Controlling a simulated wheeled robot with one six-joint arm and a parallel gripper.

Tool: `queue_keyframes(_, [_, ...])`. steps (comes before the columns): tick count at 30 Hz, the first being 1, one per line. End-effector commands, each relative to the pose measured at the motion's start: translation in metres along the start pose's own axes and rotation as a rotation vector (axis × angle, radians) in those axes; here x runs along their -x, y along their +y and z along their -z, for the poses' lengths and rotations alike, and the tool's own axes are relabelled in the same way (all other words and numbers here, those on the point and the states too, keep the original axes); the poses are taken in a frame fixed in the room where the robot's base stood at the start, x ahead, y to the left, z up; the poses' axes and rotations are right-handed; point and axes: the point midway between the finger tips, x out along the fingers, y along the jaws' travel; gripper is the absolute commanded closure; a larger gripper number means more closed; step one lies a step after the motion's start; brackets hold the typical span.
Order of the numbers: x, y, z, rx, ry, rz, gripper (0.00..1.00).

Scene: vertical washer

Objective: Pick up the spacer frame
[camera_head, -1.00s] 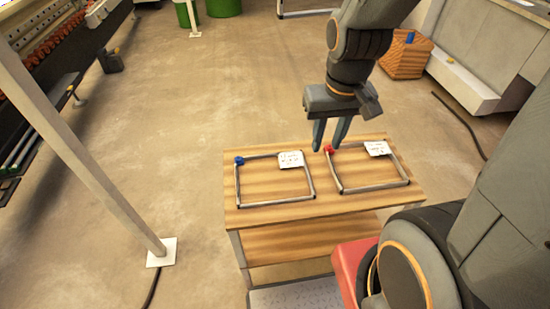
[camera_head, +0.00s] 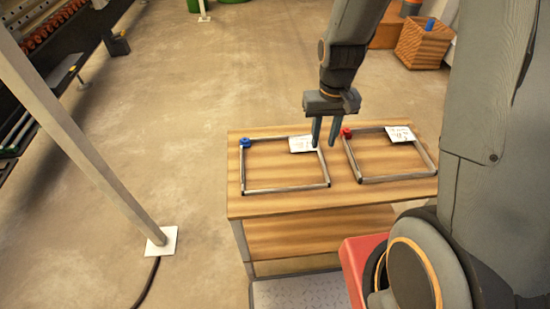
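Two thin grey rectangular spacer frames lie flat, side by side, on a wooden table top (camera_head: 300,205). The left spacer frame (camera_head: 285,189) has a blue corner piece (camera_head: 245,143) and a white label (camera_head: 302,144). The right spacer frame (camera_head: 398,177) has a red corner piece (camera_head: 346,132) and a white label (camera_head: 400,134). My gripper (camera_head: 324,142) points down with its two fingers apart and nothing between them. In the picture its tips lie by the left frame's label and left of the red corner. Their height above the table is hard to tell.
The wooden table has a lower shelf (camera_head: 320,233). A white post (camera_head: 85,140) stands on the floor to the left. A wooden crate (camera_head: 423,45) is at the back right. The floor left of and behind the table is mostly clear.

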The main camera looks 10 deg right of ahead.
Motion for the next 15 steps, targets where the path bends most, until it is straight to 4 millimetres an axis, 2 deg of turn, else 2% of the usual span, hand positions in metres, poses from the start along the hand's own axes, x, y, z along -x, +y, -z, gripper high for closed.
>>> queue_keyframes(15, [-0.050, 0.004, 0.004, 0.001, -0.002, 0.000, 0.72])
